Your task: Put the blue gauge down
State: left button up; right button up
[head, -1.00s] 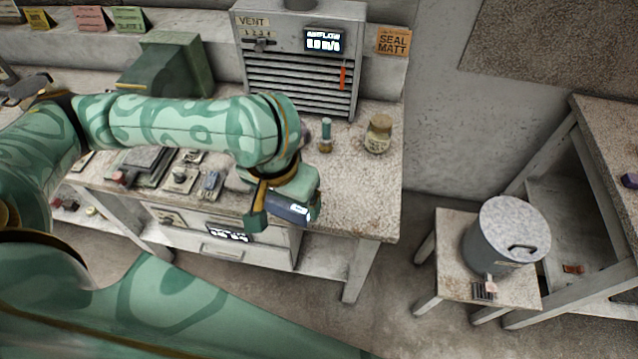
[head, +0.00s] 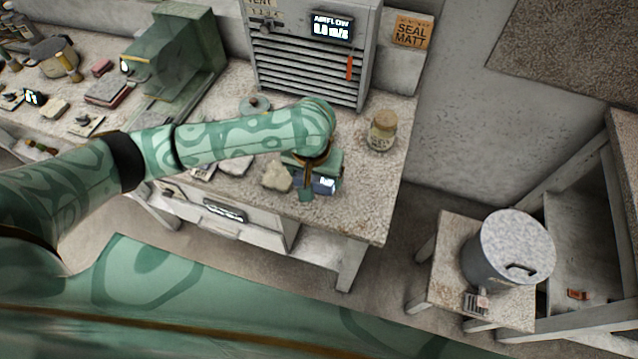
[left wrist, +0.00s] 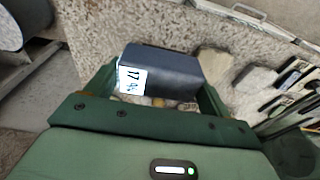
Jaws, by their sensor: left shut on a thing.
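The blue gauge (head: 326,185) is a dark blue block with a small lit display, over the right part of the speckled bench (head: 375,205). My left gripper (head: 316,178) is shut on it, with its green fingers on either side. In the left wrist view the gauge (left wrist: 178,70) lies between the fingers of the left gripper (left wrist: 158,88), and its white display reads about 17. I cannot tell whether its underside touches the bench. My right gripper is not in view.
A pale lump (head: 276,177) lies just left of the gauge. A corked jar (head: 382,130) stands right of it, and the vent unit (head: 310,55) stands behind. The bench's right front corner is bare. A stool (head: 440,262) holds a grey lidded pot (head: 508,250).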

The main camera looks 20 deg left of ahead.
pick_arm(q)
jog(key=w+f+b, duration=0.1)
jog(key=f, duration=0.1)
jog(key=w+f+b, duration=0.1)
jog(key=w+f, duration=0.1)
jog(key=shift+w+a+f, duration=0.15)
jog(key=shift+w+f, duration=0.05)
jog(key=shift+f, duration=0.1)
jog(key=f, duration=0.1)
jog(key=f+b, duration=0.2)
jog(key=f, duration=0.1)
jog(key=shift+w, duration=0.35)
jog(key=shift+r, duration=0.2)
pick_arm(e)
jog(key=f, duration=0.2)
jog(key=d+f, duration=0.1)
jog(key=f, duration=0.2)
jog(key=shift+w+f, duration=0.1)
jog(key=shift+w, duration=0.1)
